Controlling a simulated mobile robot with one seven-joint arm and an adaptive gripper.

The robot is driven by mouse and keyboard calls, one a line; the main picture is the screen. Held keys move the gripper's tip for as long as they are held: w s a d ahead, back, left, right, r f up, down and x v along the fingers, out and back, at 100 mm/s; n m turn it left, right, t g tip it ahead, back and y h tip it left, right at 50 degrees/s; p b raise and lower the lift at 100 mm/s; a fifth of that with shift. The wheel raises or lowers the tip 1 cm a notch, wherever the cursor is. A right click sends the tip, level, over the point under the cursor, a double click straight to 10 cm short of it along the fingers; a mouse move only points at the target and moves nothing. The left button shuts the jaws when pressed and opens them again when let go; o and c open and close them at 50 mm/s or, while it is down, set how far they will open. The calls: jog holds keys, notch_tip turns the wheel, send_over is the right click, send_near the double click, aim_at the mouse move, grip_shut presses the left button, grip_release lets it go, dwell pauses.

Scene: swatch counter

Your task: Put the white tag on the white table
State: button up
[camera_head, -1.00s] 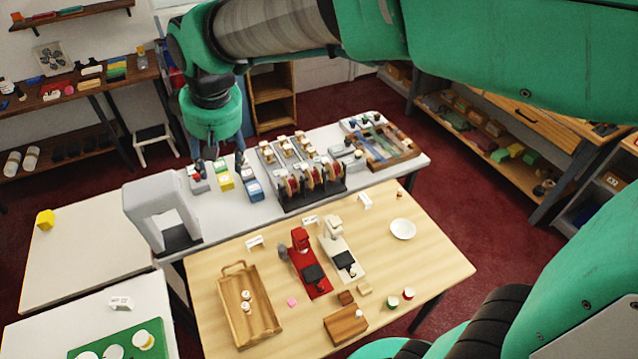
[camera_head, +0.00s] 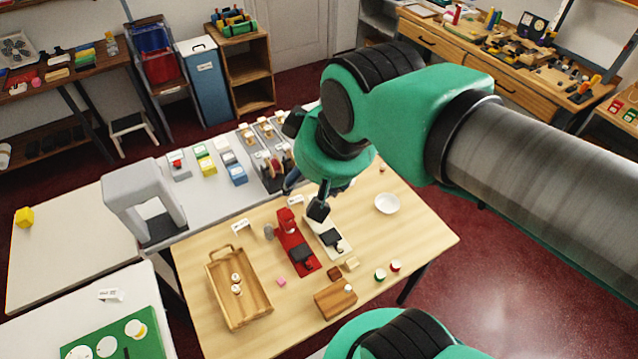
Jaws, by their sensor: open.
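Small white tags stand on the wooden table: one (camera_head: 241,226) near the tray and one (camera_head: 296,200) behind the red machine, close to my gripper. Another small white piece (camera_head: 111,295) is on the front-left white table (camera_head: 45,318). A second white table (camera_head: 75,240) is behind it. I cannot tell which piece the task means. My gripper (camera_head: 305,198) is open over the far side of the wooden table, next to the red and white machines. Its fingers are partly hidden by my arm, and I see nothing held.
The wooden table (camera_head: 425,240) holds a wooden tray (camera_head: 212,285), a red machine (camera_head: 290,240), a white machine (camera_head: 338,250), a bowl (camera_head: 387,203) and small blocks. A grey arch (camera_head: 118,195) stands on the counter behind.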

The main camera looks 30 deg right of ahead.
jog(key=shift+s+d+f, duration=0.2)
jog(key=shift+s, duration=0.3)
jog(key=shift+s+d+f, duration=0.2)
jog(key=shift+s, duration=0.25)
jog(key=shift+f, duration=0.1)
notch_tip(320, 180, down, 11)
jog(key=b, duration=1.1)
